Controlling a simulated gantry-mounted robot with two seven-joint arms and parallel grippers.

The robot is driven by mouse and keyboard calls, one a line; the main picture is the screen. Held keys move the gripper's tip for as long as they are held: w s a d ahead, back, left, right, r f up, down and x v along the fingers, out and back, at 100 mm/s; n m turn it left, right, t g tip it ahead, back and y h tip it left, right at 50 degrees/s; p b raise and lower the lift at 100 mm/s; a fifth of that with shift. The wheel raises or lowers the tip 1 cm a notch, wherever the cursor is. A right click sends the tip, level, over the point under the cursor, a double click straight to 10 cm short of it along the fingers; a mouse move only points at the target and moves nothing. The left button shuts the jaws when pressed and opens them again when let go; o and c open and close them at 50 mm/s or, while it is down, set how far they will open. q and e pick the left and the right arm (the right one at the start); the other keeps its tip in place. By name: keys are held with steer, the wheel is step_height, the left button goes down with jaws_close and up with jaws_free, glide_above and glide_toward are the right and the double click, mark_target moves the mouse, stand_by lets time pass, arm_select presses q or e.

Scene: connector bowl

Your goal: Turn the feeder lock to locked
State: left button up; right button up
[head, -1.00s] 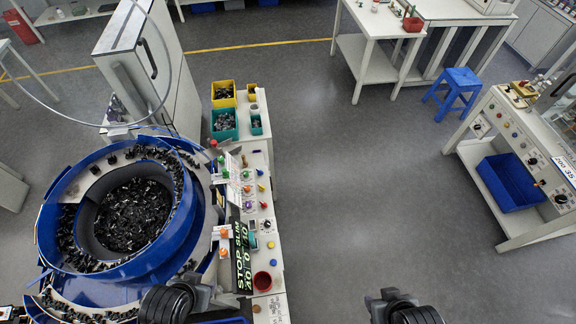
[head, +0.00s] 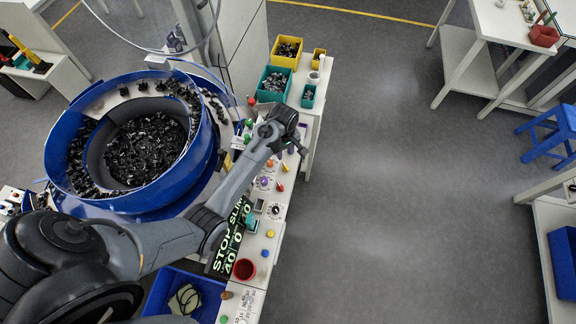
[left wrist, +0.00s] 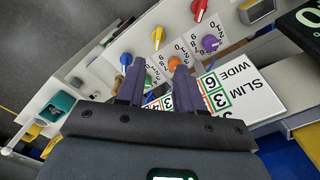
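The feeder's control panel (head: 272,215) runs along the right side of the blue bowl feeder (head: 140,200). My left gripper (head: 292,140) is over the panel's far part; its fingers are hard to make out in the head view. In the left wrist view the left gripper (left wrist: 158,82) has its two fingers apart with nothing held between them. Ahead of the fingers are an orange knob (left wrist: 174,62), a green knob (left wrist: 148,80), a purple knob (left wrist: 210,43), a yellow knob (left wrist: 158,35) and a red knob (left wrist: 199,8). I cannot tell which control is the feeder lock.
Yellow (head: 286,52) and teal (head: 273,84) bins of parts stand beyond the panel. A label card (left wrist: 245,90) lies close to the fingers. Open floor is on the right.

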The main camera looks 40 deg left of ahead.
mark_target(285, 166)
arm_select(q)
steer(key=f, duration=1.1)
steer(key=shift+w, duration=0.2)
jaws_close()
